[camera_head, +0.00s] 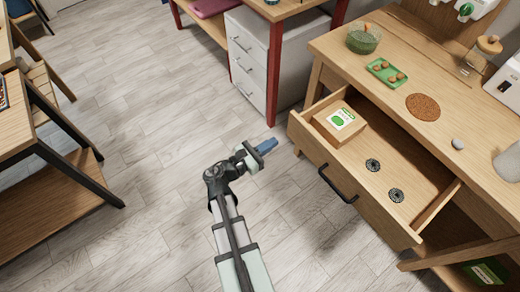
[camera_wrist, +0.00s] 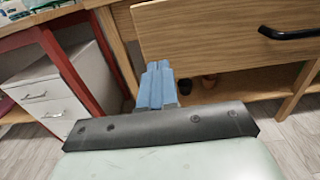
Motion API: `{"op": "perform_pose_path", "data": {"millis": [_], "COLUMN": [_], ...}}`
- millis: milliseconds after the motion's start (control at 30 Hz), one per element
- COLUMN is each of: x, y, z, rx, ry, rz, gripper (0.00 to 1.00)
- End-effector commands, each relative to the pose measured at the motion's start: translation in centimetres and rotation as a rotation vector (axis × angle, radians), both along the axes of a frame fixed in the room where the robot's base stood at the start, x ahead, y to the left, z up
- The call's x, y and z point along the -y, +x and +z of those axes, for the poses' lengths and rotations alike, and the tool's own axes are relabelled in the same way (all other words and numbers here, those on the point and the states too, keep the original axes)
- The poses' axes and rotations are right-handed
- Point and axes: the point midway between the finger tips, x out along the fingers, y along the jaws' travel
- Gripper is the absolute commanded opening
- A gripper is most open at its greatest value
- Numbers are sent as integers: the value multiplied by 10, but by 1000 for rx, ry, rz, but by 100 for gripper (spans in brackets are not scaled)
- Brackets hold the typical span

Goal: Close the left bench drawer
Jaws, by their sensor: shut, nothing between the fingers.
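The left bench drawer (camera_head: 368,225) is pulled out from the wooden bench, showing its inside. A black bar handle (camera_head: 337,184) sits on its front. In the wrist view the drawer front (camera_wrist: 220,42) fills the upper right, with the handle (camera_wrist: 290,33) near the right edge. Inside the drawer are a small wooden box with a green-and-white packet (camera_head: 340,119) and two dark round pieces (camera_head: 384,179). My gripper (camera_head: 266,146) is shut and empty, left of the drawer's far front corner. Its blue fingers (camera_wrist: 157,85) appear close to the drawer front; I cannot tell if they touch.
The bench top (camera_head: 400,110) carries a glass bowl (camera_head: 363,38), a green tray (camera_head: 387,72), a cork mat (camera_head: 422,106) and a grey stone (camera_head: 457,144). A white drawer cabinet (camera_head: 247,55) stands behind a red table leg. Open floor (camera_head: 140,190) lies left of my gripper.

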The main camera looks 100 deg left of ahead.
Motion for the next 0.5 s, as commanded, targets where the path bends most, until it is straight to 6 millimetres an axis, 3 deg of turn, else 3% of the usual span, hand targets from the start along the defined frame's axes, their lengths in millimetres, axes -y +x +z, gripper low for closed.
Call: {"op": "perform_pose_path", "data": {"millis": [233, 500], "x": [-28, -46], "y": [27, 45], "z": [0, 0], "rx": [1, 1], "ry": [1, 1], "rz": [-2, 0], "gripper": [0, 0]}}
